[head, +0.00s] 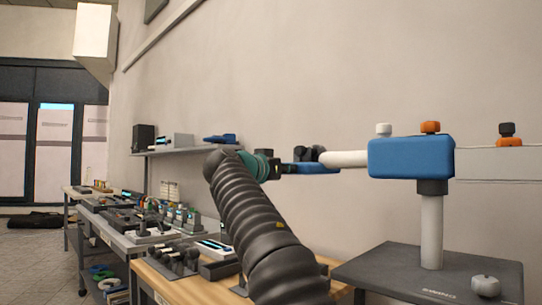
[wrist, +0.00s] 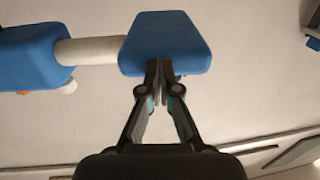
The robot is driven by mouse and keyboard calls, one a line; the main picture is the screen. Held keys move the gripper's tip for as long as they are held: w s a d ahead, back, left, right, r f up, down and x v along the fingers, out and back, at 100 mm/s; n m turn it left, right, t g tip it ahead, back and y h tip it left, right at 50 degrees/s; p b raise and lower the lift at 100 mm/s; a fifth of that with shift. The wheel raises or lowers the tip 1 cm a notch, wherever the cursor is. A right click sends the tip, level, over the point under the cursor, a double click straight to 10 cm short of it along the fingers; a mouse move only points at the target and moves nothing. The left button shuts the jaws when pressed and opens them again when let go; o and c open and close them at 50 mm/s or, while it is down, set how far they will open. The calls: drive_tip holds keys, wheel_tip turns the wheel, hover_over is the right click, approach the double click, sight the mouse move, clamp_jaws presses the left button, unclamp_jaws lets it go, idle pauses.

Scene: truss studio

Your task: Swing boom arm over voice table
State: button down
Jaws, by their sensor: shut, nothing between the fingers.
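The boom arm has a blue housing (head: 411,157) on a white upright post (head: 432,218), with a dark base plate (head: 385,272). A white tube (head: 345,158) runs left from the housing to a blue end block (head: 322,168). In the wrist view the blue end block (wrist: 165,42) is at top centre, joined by the tube (wrist: 88,50) to the housing. My gripper (wrist: 158,68) is shut, its tips overlapping the block's lower edge; contact is unclear. In the head view my gripper (head: 283,168) is just left of the block. A wooden-topped table (head: 160,288) stands below; I cannot tell whether it is the voice table.
A wall shelf (head: 180,150) holds boxes. Long tables with audio gear (head: 140,230) run along the wall at left. A pale box-like part (head: 500,163) extends right. The floor (head: 30,255) at far left is partly open.

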drive_tip(key=p+x, duration=0.1)
drive_tip(key=x, duration=0.3)
drive_tip(key=shift+w+a+r+p, duration=0.2)
drive_tip(key=shift+a+p, duration=0.1)
drive_tip(key=shift+p, duration=0.1)
drive_tip(key=shift+f, duration=0.2)
drive_tip(key=shift+s+a+f, duration=0.15)
drive_tip(key=shift+s+a, duration=0.15)
drive_tip(key=shift+a, duration=0.2)
drive_tip(key=w+a+b+v, duration=0.1)
drive_tip(key=b+v, duration=0.1)
drive_tip(key=v, duration=1.1)
drive_tip(key=shift+r, duration=0.35)
drive_tip(key=shift+s+a, duration=0.15)
